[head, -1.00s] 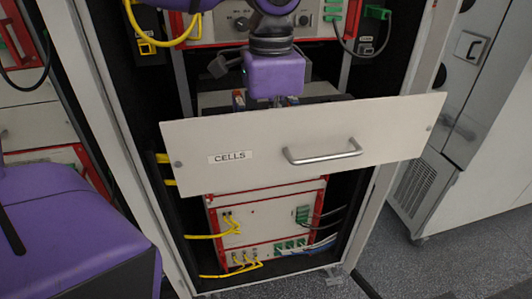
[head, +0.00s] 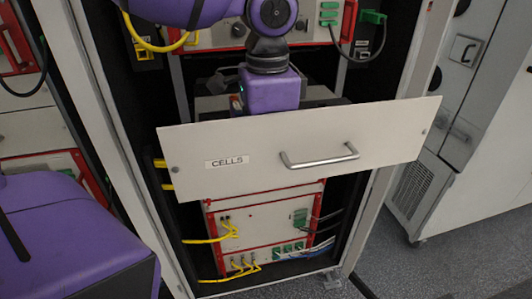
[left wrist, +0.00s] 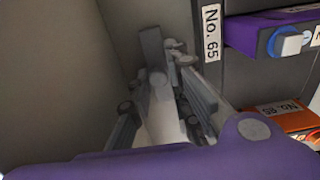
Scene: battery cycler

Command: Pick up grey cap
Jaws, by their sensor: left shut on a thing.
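My left gripper reaches down behind the front panel of the open drawer; in the head view its purple body (head: 271,92) shows and its fingers are hidden. In the left wrist view the grey fingers (left wrist: 165,72) are close together, shut on a small grey piece (left wrist: 151,48) at their tips. It looks like the grey cap, but it is dim and partly covered by the fingers. My right gripper is not in view.
The drawer front (head: 300,145) is labelled CELLS and has a metal handle (head: 319,157).

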